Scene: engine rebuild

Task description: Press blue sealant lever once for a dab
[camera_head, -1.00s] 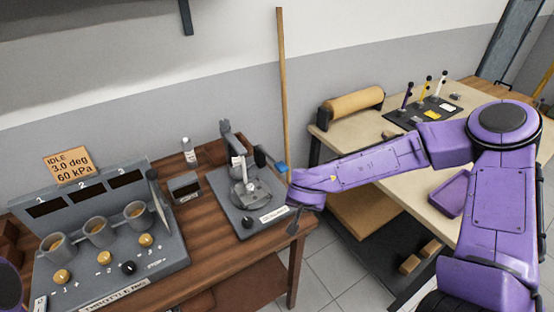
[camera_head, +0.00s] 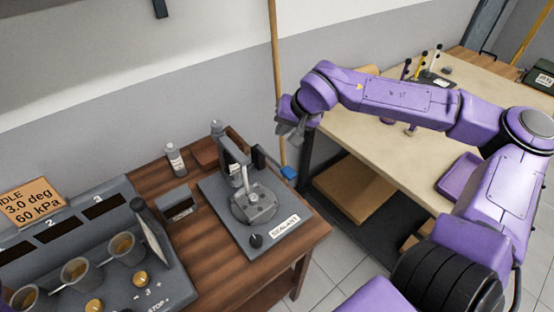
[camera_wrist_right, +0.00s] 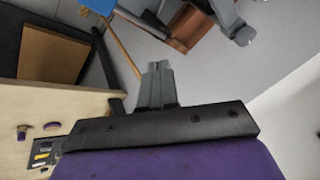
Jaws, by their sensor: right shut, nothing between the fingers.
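The sealant stand (camera_head: 222,205) is a grey base plate with a "SEALANT" label at the right end of the wooden bench. A round metal part (camera_head: 254,206) sits on it under the upright dispenser. The dispenser's dark lever arm reaches right and ends in a blue lever tip (camera_head: 289,172). My right gripper (camera_head: 291,138) is shut and empty, above the blue tip and apart from it, fingers pointing down. In the right wrist view its closed fingers (camera_wrist_right: 158,82) touch nothing, and a blue piece (camera_wrist_right: 98,5) shows at the top edge. My left gripper is not in view.
A throttle panel with cups (camera_head: 75,272) stands left on the wooden bench (camera_head: 310,236). A small bottle (camera_head: 175,159) and grey box (camera_head: 178,204) stand behind. A wooden pole (camera_head: 273,60) leans behind the lever. The pale table (camera_head: 395,150) is right, under my arm.

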